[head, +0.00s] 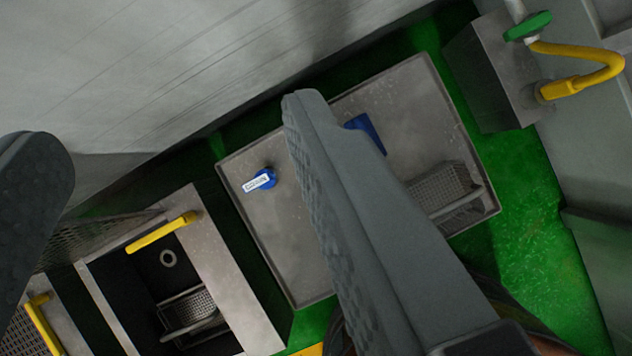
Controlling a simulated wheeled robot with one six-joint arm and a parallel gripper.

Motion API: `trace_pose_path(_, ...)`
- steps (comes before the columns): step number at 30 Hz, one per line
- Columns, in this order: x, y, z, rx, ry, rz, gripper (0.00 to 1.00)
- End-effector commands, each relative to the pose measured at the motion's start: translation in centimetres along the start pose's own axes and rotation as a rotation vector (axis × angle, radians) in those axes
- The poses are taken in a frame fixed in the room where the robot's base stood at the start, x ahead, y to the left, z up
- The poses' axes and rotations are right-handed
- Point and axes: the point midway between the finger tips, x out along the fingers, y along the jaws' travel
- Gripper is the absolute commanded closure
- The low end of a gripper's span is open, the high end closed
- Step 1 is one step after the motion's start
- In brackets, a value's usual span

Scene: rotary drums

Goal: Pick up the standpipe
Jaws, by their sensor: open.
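My gripper (172,120) is open, with one finger at the left edge and the other crossing the middle of the view. Nothing is between the fingers except the view of the place beyond. A small blue piece with a white lettered label (260,181) is on the grey tray (290,262), left of the right finger. I cannot read the label or tell whether this is the standpipe. A second blue piece (368,132) lies on the tray, partly hidden behind the right finger.
A perforated metal basket (446,193) sits at the tray's right. A metal box with a yellow hose (590,70) stands upper right. Green floor surrounds the tray.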

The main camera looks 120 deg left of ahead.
Motion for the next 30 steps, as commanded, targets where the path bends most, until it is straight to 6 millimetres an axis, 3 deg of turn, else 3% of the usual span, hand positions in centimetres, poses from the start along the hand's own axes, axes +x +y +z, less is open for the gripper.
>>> trace_pose_path(3,3.7,0.6,1.4,0.031,-0.061,0.028,0.42)
trace_pose_path(14,13.8,2.8,6.4,0.130,-0.231,0.123,0.42)
trace_pose_path(30,26.8,7.5,17.2,0.274,-0.468,0.296,0.42)
